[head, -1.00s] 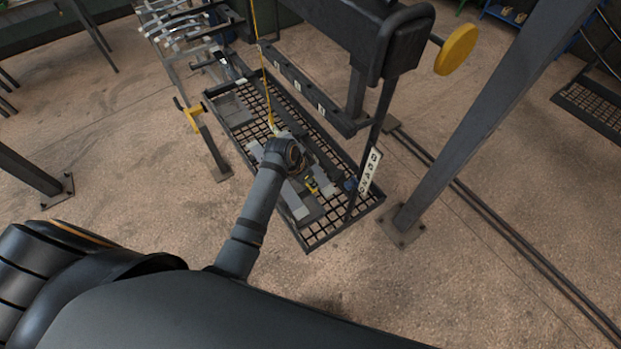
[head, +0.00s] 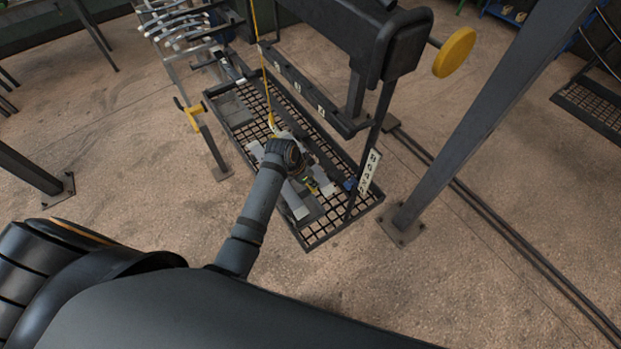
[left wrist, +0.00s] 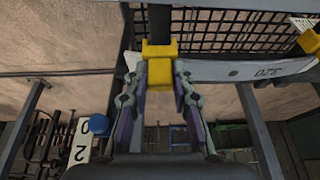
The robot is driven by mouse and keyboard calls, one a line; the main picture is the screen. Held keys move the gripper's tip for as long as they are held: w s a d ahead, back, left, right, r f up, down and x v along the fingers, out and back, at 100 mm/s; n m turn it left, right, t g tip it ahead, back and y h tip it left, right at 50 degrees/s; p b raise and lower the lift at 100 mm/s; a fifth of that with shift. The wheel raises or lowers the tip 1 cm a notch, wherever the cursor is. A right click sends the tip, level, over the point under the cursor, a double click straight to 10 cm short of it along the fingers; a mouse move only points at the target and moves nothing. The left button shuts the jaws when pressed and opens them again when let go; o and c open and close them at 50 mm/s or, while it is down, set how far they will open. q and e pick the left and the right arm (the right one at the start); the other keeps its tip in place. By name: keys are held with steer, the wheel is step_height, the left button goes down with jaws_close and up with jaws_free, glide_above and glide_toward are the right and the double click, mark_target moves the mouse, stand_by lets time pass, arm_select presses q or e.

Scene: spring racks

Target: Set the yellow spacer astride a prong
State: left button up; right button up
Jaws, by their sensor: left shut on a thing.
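My left gripper (left wrist: 159,88) is shut on the yellow spacer (left wrist: 159,72), with a finger on each side of it in the left wrist view. A dark upright prong or bar (left wrist: 159,22) runs up from the spacer's upper edge. They look in line and close together; I cannot tell whether the spacer straddles it. In the head view my left arm reaches to the mesh rack, and the gripper (head: 311,184) is small and partly hidden by the wrist. My right gripper is not in view.
A pale bar marked 320 (left wrist: 265,71) lies just right of the spacer, with another yellow piece (left wrist: 309,41) farther right. The mesh tray (head: 315,239) has a rim and a dark post (head: 370,150) beside the gripper. A yellow strap (head: 266,85) hangs behind.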

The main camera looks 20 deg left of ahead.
arm_select(q)
steer(key=shift+f, duration=0.75)
steer(key=o, duration=1)
steer(key=shift+c, duration=0.2)
steer(key=v, duration=1.2)
